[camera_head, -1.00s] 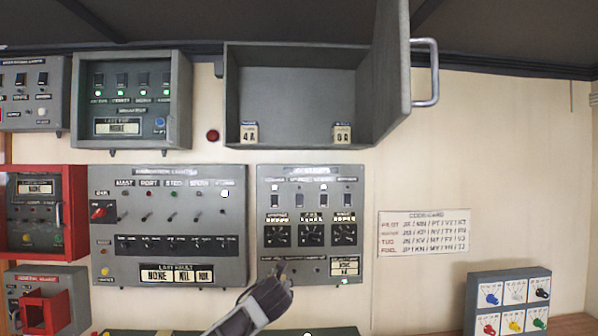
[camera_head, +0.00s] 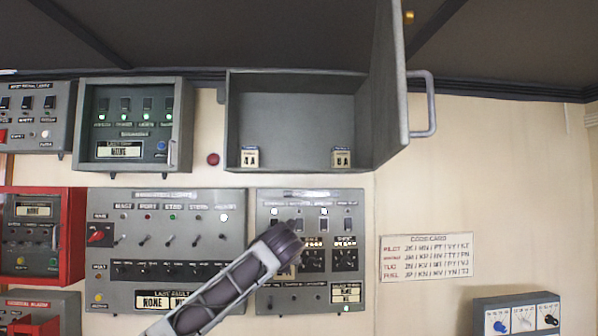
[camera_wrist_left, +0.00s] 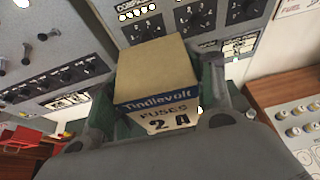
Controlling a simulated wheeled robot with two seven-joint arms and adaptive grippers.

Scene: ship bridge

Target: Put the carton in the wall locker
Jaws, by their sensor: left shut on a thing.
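The carton (camera_wrist_left: 155,75) is a small tan and white box with a blue band, marked Tindlevolt, FUSES and 2A. It is between the fingers of my left gripper (camera_wrist_left: 170,92), which is shut on it, in the left wrist view. The wall locker (camera_head: 295,85) is a grey box high on the wall in the head view, with its door (camera_head: 390,90) swung open on the right. In the head view my left arm rises from the bottom, in front of the panels below the locker. I cannot make out the gripper or held carton there. My right gripper is not in view.
The door handle (camera_head: 426,104) sticks out to the right. Switch panels (camera_head: 165,200) line the wall below.

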